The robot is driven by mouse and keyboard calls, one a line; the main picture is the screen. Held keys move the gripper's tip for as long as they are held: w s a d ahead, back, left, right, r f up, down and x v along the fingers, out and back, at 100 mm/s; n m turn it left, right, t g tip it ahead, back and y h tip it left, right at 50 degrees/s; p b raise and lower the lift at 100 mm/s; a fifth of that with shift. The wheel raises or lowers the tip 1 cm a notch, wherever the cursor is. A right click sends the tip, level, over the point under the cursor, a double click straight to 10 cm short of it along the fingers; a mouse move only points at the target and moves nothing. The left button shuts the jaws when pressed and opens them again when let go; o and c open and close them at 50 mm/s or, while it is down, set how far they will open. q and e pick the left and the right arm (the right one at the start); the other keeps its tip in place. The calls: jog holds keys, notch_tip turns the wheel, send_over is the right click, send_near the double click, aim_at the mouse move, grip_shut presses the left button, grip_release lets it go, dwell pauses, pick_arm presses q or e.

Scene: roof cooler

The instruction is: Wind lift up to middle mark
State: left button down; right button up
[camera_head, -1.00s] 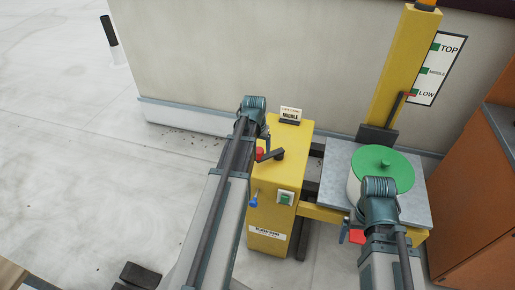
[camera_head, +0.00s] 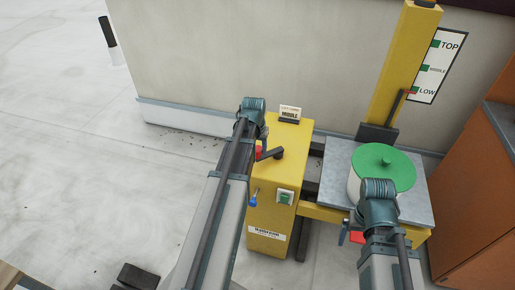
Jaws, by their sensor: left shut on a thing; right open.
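The yellow winch post (camera_head: 269,225) stands in the middle of the head view. A black crank arm (camera_head: 272,154) with a red grip (camera_head: 258,150) is on it. My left gripper (camera_head: 263,134) is shut at the red grip; my arm hides most of the fingers. The lift has a yellow mast (camera_head: 398,70) and a grey platform (camera_head: 335,180), which bears a white tub with a green lid (camera_head: 385,165). The red pointer (camera_head: 411,91) is at the LOW mark (camera_head: 427,91), below the MIDDLE mark (camera_head: 425,68). My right gripper (camera_head: 350,234) is open at the platform's front, partly hidden.
A small sign (camera_head: 290,113) reading MIDDLE stands on the post. A green button (camera_head: 285,197) and a blue-tipped lever (camera_head: 253,198) are on its front. An orange cabinet (camera_head: 475,200) stands close on the right. A pale wall (camera_head: 230,60) is behind.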

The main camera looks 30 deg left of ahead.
pick_arm(q)
jog(key=shift+s+d, duration=0.1)
jog(key=shift+d, duration=0.05)
jog(key=shift+s+d, duration=0.4)
jog(key=shift+d, duration=0.6)
jog(key=shift+s+d, duration=0.25)
jog(key=shift+d, duration=0.7)
jog(key=shift+d, duration=1)
